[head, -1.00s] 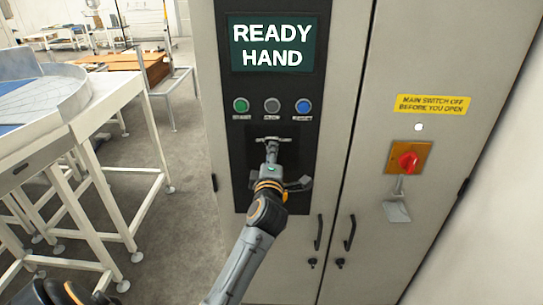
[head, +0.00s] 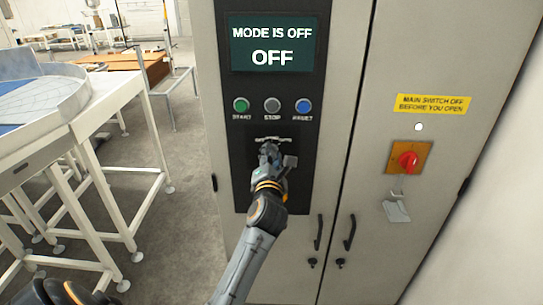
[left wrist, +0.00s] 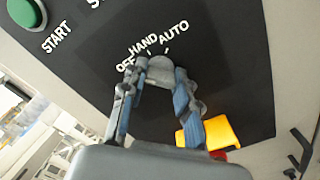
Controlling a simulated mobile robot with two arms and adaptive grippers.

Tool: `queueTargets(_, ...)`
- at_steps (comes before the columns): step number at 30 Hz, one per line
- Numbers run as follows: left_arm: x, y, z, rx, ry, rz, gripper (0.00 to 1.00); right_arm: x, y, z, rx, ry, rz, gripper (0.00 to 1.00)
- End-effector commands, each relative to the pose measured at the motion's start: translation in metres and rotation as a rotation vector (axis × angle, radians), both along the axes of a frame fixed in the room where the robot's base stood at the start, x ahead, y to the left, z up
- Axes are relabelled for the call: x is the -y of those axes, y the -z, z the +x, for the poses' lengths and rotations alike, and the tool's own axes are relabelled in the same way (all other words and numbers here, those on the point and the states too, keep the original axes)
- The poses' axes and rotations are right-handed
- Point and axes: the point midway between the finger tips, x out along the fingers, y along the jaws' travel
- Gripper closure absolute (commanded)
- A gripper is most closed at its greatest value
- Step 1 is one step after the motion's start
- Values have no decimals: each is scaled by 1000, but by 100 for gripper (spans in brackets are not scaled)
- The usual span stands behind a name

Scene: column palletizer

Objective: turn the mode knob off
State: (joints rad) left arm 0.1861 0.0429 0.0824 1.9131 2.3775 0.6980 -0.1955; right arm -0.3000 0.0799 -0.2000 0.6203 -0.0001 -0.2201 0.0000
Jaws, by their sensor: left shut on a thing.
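The mode knob (left wrist: 161,70) is a grey knob on the black control panel, under the words OFF, HAND and AUTO in the left wrist view. My left gripper (left wrist: 158,82) is shut on the knob, a finger on each side. In the head view my left gripper (head: 270,153) hides most of the knob. The screen (head: 272,45) above reads "MODE IS OFF" and "OFF". My right gripper is not in view.
Green START (head: 241,105), grey STOP (head: 272,105) and blue RESET (head: 303,106) buttons sit above the knob. A red main switch (head: 408,160) is on the right door. A white-legged conveyor table (head: 120,95) stands at the left.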

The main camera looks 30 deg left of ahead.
Motion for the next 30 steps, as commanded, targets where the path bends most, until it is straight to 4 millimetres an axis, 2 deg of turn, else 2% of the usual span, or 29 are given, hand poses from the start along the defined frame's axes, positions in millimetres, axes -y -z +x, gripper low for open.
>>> queueTargets(10, 0, 1, 0, 71, 0, -119, 100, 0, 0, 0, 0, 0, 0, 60)
queueTargets(26, 0, 1, 0, 83, 0, -139, 100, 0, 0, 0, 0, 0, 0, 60)
queueTargets(27, 0, 1, 0, 83, 0, -138, 65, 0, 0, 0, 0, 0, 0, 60)
queueTargets(30, 0, 1, 0, 83, 0, -138, 46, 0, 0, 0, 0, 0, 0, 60)
